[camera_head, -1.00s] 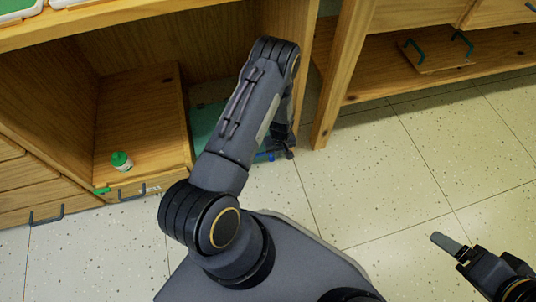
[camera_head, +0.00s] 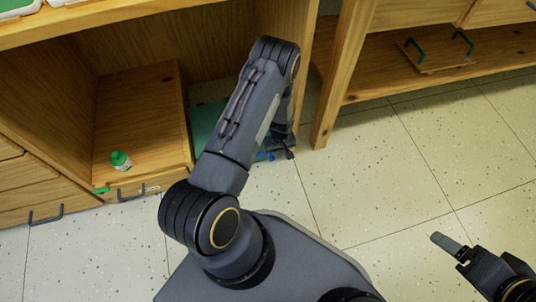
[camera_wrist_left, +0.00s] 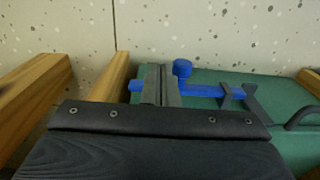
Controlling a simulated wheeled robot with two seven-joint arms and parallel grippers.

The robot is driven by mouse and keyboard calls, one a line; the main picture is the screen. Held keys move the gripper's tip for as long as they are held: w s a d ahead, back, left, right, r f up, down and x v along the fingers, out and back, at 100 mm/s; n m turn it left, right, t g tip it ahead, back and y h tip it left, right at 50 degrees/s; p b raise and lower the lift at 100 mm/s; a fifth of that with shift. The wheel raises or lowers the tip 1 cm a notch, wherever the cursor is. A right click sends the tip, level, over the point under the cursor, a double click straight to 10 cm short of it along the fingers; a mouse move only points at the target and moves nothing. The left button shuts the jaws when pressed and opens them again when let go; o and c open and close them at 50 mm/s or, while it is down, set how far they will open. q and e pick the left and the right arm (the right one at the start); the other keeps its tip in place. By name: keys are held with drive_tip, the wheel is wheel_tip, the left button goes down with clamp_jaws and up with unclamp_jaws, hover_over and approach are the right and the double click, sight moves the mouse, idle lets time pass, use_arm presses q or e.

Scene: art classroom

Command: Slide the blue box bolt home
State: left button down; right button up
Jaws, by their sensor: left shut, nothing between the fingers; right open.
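The blue bolt (camera_wrist_left: 205,90) lies along a green box (camera_wrist_left: 275,115) in the left wrist view. Its round knob stands up near the middle, and its right part passes through a grey bracket (camera_wrist_left: 238,97). A blue end shows left of my fingers. My left gripper (camera_wrist_left: 161,84) is shut and empty, just left of the knob and across the bar; I cannot tell if it touches. In the head view the left gripper (camera_head: 287,150) is low beside the green box (camera_head: 206,122), mostly behind my arm. My right gripper (camera_head: 452,248) is open at lower right, away from the box.
A wooden cabinet post (camera_head: 340,75) stands right of the left gripper. A wooden drawer box (camera_head: 140,125) with a green-capped bottle (camera_head: 121,160) is at left. A board with green handles (camera_head: 435,55) lies on the right shelf. The tiled floor (camera_head: 410,170) is clear.

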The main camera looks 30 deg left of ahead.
sight(273, 157)
use_arm(q)
drive_tip(key=shift+f+b, duration=1.55)
drive_tip(key=shift+f, duration=0.25)
drive_tip(key=shift+s+a, duration=0.4)
drive_tip(key=shift+s, duration=0.05)
drive_tip(key=shift+s+a, duration=0.75)
drive_tip(key=shift+s, duration=0.15)
drive_tip(key=shift+w+d, duration=0.15)
drive_tip(key=shift+w+d, duration=0.2)
drive_tip(key=shift+w, duration=0.1)
drive_tip(key=shift+r+p, duration=2.4)
drive_tip(key=shift+r, duration=1.2)
drive_tip(key=shift+f, duration=0.1)
